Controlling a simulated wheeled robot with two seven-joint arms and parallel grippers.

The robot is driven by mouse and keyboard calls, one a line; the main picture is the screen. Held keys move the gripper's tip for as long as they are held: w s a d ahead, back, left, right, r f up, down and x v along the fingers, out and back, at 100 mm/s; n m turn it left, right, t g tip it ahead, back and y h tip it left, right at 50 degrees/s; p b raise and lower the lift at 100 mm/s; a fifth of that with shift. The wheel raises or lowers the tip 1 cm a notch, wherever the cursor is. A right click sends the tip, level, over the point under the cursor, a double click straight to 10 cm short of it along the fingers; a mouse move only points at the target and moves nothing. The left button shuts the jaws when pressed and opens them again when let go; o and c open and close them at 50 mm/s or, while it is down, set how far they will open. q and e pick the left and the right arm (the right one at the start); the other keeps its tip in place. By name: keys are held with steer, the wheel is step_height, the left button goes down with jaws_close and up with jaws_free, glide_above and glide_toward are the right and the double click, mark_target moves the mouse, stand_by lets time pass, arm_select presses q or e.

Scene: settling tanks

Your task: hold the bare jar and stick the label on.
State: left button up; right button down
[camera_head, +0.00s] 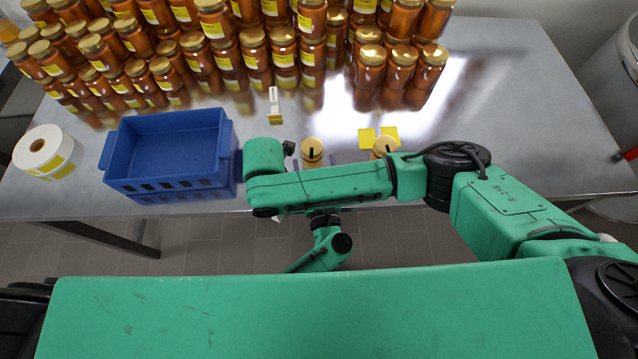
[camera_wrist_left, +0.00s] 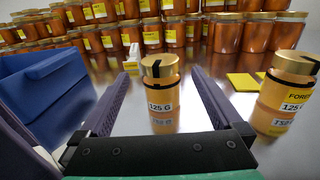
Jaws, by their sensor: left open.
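A gold-lidded amber jar (camera_head: 312,145) stands upright near the table's front edge. In the left wrist view this jar (camera_wrist_left: 160,85) bears a white "125 G" strip and no yellow label on the side that shows. My left gripper (camera_head: 315,163) is open, mostly hidden under a green arm in the head view. In the left wrist view its purple fingers (camera_wrist_left: 155,103) point toward the jar, one to each side, with gaps. A second jar (camera_head: 384,146) stands to the right; in the wrist view this jar (camera_wrist_left: 287,92) has a yellow label. I cannot see my right gripper.
Yellow pieces (camera_head: 366,138) lie flat behind the second jar. A small white stand (camera_head: 275,105) is farther back. A blue crate (camera_head: 228,150) and a label roll (camera_head: 42,150) are at left. Stacked jars (camera_head: 285,60) fill the back. The table's right side is clear.

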mark_target(313, 158)
arm_select(q)
steer(key=w, duration=0.5)
steer(key=shift+w+a, duration=0.25)
steer(key=shift+a, duration=0.05)
jaws_close()
jaws_free()
steer(key=shift+s, duration=0.1)
steer(key=s, duration=0.4)
steer(key=s+d, duration=0.1)
steer(key=s, duration=0.7)
steer(key=shift+d, duration=0.2)
